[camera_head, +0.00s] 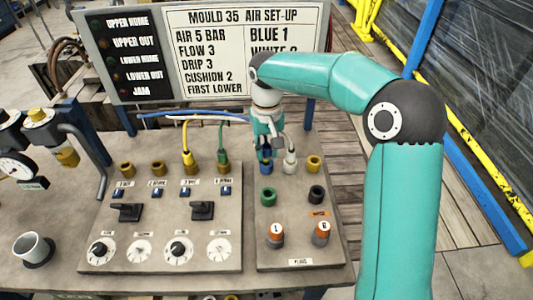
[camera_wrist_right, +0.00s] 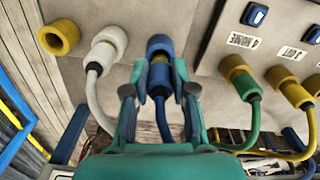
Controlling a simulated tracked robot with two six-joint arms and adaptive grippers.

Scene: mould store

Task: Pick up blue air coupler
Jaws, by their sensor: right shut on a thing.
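My right gripper (camera_head: 266,152) is at the top left of the socket panel, with its arm coming in from the right. In the right wrist view the gripper (camera_wrist_right: 160,88) is shut on the blue air coupler (camera_wrist_right: 158,78), one finger on each side. The coupler lines up with a blue socket (camera_wrist_right: 159,45); I cannot tell how far it sits in it. A blue hose (camera_wrist_right: 163,122) runs from the coupler back between the fingers. In the head view the fingers mostly cover the coupler. My left gripper is not in view.
A white coupler (camera_head: 290,158) with its hose stands close to the right of the gripper. A yellow socket (camera_head: 314,163), green socket (camera_head: 268,196) and black socket (camera_head: 317,192) share the panel. Yellow (camera_head: 188,160) and green (camera_head: 223,158) couplers stand left. A sign (camera_head: 245,50) stands behind.

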